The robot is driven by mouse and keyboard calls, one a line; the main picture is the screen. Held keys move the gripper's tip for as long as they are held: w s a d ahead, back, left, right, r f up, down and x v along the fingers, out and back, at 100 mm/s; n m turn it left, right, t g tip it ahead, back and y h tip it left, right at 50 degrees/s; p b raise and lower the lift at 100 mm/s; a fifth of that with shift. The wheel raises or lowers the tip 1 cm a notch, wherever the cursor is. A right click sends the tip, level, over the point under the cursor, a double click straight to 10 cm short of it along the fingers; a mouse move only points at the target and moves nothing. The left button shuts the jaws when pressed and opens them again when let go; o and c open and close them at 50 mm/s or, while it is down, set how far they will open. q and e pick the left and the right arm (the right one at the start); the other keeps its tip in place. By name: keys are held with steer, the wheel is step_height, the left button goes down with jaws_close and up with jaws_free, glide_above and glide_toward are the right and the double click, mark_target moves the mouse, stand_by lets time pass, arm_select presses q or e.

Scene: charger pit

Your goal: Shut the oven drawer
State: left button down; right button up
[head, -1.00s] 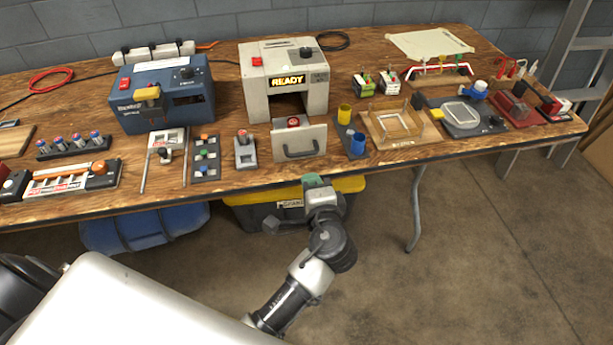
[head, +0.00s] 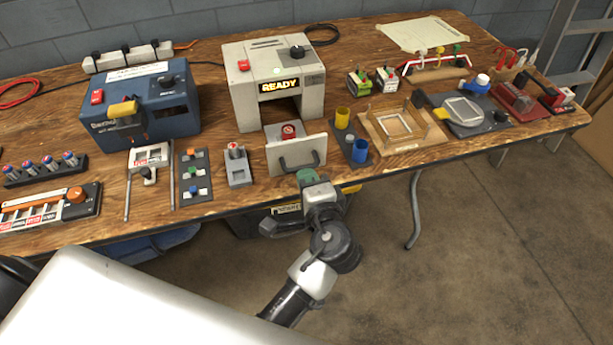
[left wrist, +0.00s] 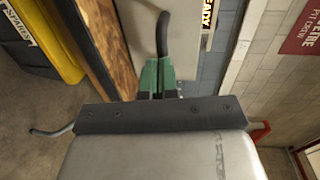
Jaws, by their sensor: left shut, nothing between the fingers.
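The oven (head: 276,80) is a pale box with a lit READY sign, near the back middle of the table. Its drawer (head: 297,155) stands pulled out, with a pale front panel and a dark curved handle (head: 300,164). A red-topped piece (head: 288,131) shows just behind the panel. My left gripper (head: 305,175) has green fingers and is shut and empty. It is at the lower edge of the drawer front, close to the handle. In the left wrist view the fingers (left wrist: 157,66) point at the panel (left wrist: 188,40) beside the handle (left wrist: 162,34); I cannot tell whether they touch. My right gripper is out of view.
A grey block (head: 237,165) stands left of the drawer, and a dark holder with yellow and blue cups (head: 359,151) stands close on its right. A blue machine (head: 142,108) is farther left. A yellow-lidded bin (head: 285,210) is under the table edge (head: 232,210).

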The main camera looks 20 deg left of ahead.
arm_select(q)
glide_toward(289, 132)
steer(key=shift+w+a+f+p, duration=0.25)
steer(key=shift+w+a+p, duration=0.1)
steer(key=shift+w+p, duration=0.1)
steer(key=x, duration=0.5)
steer(key=r+x, duration=0.1)
steer(key=x, duration=0.2)
steer(key=shift+w+a, duration=0.1)
steer(key=shift+w, duration=0.2)
steer(key=shift+w+a+r, duration=0.15)
steer(key=shift+w+a, duration=0.1)
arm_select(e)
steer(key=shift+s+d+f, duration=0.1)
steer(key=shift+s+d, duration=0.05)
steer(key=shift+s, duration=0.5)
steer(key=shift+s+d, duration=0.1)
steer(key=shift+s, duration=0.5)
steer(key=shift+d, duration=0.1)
